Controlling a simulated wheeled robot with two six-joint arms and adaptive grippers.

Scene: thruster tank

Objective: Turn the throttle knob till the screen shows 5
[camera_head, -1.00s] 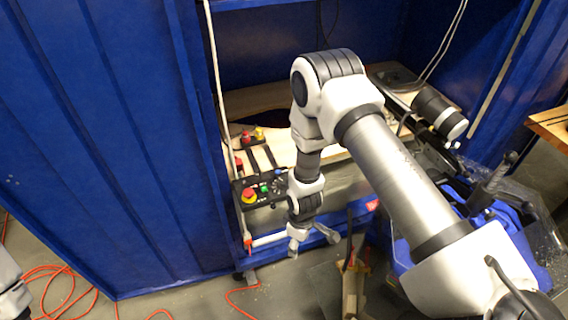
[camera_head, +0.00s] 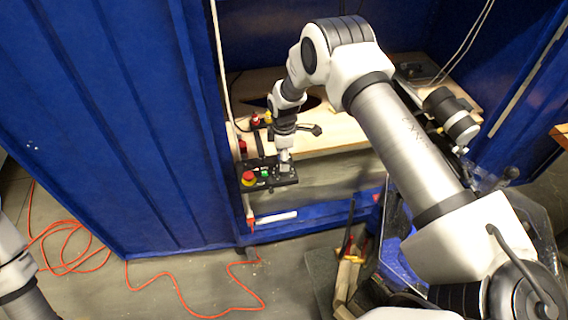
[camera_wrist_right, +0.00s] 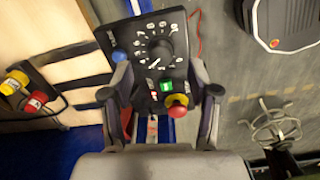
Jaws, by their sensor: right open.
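The black control panel (camera_head: 291,183) is at the front edge of the bench in the head view. It also shows in the wrist view (camera_wrist_right: 190,55), with a round black throttle knob (camera_wrist_right: 158,50) inside a ring of white numbers. A green-lit part (camera_wrist_right: 167,86), a red mushroom button on yellow (camera_wrist_right: 177,107) and a blue button (camera_wrist_right: 118,56) surround the knob. My right gripper (camera_head: 284,166) is over the panel and hides the knob in the head view. In the wrist view, its open fingers (camera_wrist_right: 162,98) are apart, with the knob ahead of them. I cannot make out a screen reading.
Red and yellow plugs (camera_head: 255,119) are on the wooden bench (camera_head: 335,133) behind the panel. Blue walls (camera_head: 110,120) enclose the left side. An orange cable (camera_head: 185,309) lies on the floor. A metal handwheel (camera_wrist_right: 272,125) shows at right in the wrist view.

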